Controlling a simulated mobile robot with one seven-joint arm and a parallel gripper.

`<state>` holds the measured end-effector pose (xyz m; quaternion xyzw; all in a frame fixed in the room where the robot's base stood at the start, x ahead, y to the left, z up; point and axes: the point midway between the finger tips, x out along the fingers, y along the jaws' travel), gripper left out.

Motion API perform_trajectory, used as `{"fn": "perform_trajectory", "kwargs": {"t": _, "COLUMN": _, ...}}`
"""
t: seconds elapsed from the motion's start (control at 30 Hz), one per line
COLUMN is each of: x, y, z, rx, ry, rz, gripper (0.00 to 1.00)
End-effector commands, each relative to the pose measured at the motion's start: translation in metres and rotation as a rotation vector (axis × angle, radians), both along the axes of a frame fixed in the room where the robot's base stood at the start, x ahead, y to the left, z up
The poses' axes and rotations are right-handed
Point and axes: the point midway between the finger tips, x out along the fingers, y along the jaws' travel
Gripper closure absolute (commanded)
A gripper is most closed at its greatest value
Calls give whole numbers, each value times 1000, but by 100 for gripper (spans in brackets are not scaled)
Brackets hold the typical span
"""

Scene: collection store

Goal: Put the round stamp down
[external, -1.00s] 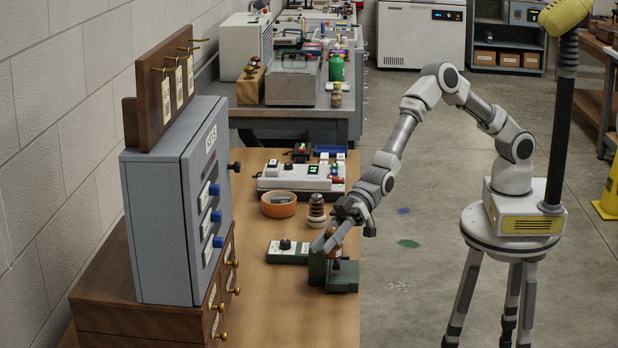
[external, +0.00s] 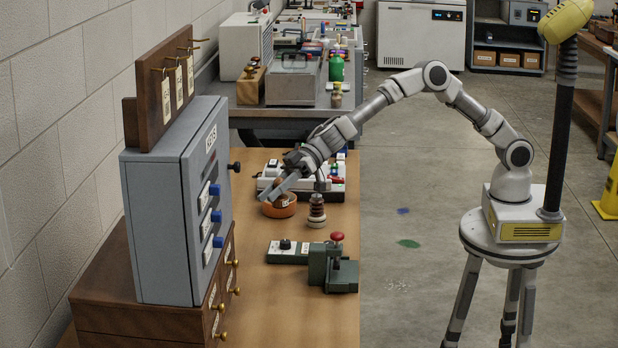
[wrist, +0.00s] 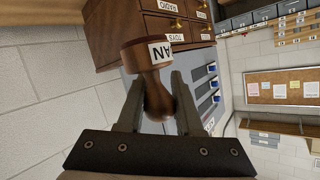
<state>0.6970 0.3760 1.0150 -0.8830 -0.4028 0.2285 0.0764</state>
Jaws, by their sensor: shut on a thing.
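My gripper (external: 270,192) is shut on the round stamp. In the wrist view the stamp shows as a wooden handle (wrist: 156,98) between the two fingers, with a wider round brown head (wrist: 145,53) bearing a white label. In the external view the gripper and a small brown part of the stamp show in front of or above an orange round dish (external: 285,211). The gripper covers part of the dish, and I cannot tell whether the stamp touches it.
A dark ringed stack (external: 317,212) stands just right of the dish. A green press with a red knob (external: 343,277) stands at the front right of the bench. A white switch box (external: 330,190) is behind. A grey cabinet (external: 165,215) stands left.

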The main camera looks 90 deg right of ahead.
Motion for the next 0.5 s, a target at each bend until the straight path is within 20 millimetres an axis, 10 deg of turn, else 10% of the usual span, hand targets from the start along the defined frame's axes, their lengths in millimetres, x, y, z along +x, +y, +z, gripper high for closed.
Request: {"fn": "perform_trajectory", "kwargs": {"t": 0.5, "x": 33, "y": -187, "z": -3, "rx": -6, "ry": 1, "rz": 145, "gripper": 100}}
